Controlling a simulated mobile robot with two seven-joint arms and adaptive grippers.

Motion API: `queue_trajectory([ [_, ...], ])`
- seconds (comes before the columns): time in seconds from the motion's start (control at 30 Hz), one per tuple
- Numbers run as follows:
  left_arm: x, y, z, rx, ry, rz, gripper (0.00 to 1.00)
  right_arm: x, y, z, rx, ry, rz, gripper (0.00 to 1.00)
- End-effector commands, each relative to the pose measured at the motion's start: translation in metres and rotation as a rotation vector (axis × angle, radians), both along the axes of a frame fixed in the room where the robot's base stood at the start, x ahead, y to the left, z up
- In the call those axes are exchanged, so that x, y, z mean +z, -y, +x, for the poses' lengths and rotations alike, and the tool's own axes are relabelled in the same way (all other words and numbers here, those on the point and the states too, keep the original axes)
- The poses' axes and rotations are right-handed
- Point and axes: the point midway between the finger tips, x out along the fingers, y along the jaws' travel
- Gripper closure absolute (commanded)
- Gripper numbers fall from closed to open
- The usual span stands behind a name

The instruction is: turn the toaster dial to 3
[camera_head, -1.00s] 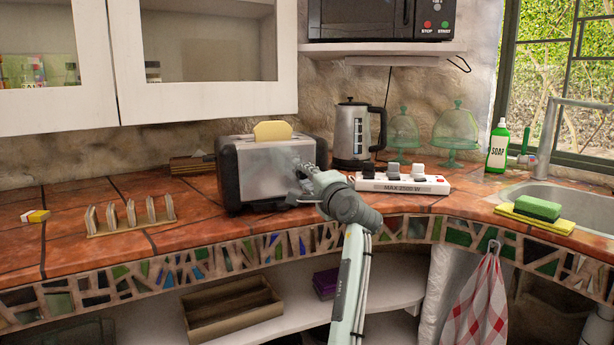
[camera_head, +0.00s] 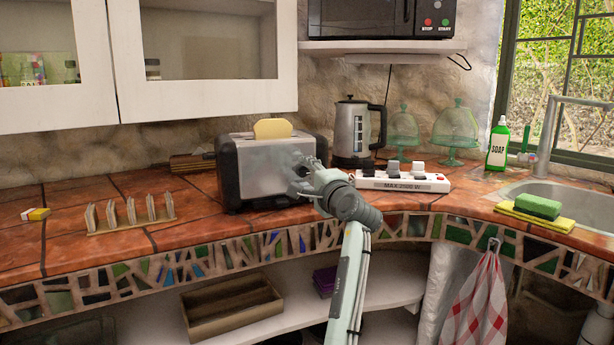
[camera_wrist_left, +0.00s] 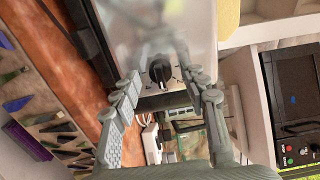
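The silver toaster (camera_head: 258,178) with black ends stands on the counter, and a slice of bread (camera_head: 272,129) sticks out of its top. In the left wrist view, a black dial (camera_wrist_left: 160,72) is on the toaster's shiny front panel (camera_wrist_left: 140,25), with small marks around it. My left gripper (camera_head: 298,172) is at the right part of the toaster's front and hides the dial in the head view. In the left wrist view its fingers (camera_wrist_left: 161,80) are apart, one on each side of the dial. I cannot tell whether they touch it. My right gripper is not in view.
A power strip (camera_head: 400,184) lies right of the toaster, with a kettle (camera_head: 352,135) behind it. A wooden toast rack (camera_head: 130,217) stands to the left. Glass domes (camera_head: 455,130), a soap bottle (camera_head: 497,146) and a sponge (camera_head: 537,206) are further right.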

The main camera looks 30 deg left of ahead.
Motion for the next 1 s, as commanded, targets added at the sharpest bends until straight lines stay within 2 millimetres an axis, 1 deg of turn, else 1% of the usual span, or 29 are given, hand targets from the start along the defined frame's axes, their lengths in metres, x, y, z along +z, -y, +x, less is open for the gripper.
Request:
queue_trajectory([
  [0.23,0.000,0.001,0.000,0.000,0.001,-0.001,0.55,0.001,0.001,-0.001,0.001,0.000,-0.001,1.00],
  [0.37,0.000,0.009,-0.005,-0.002,0.001,-0.001,0.55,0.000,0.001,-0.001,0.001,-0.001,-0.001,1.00],
  [0.47,0.000,0.021,-0.014,-0.002,0.001,-0.001,0.55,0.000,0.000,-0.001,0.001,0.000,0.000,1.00],
  [0.7,-0.001,0.065,-0.043,-0.003,0.000,-0.002,0.55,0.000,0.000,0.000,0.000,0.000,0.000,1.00],
  [0.8,-0.001,0.079,-0.054,-0.002,0.000,-0.002,0.55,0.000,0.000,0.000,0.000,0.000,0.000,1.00],
  [0.9,-0.001,0.090,-0.061,-0.001,-0.001,-0.001,0.55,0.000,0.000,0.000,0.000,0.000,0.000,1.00],
  [1.0,0.000,0.096,-0.066,-0.001,-0.001,-0.001,0.55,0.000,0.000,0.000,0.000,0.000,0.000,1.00],
])
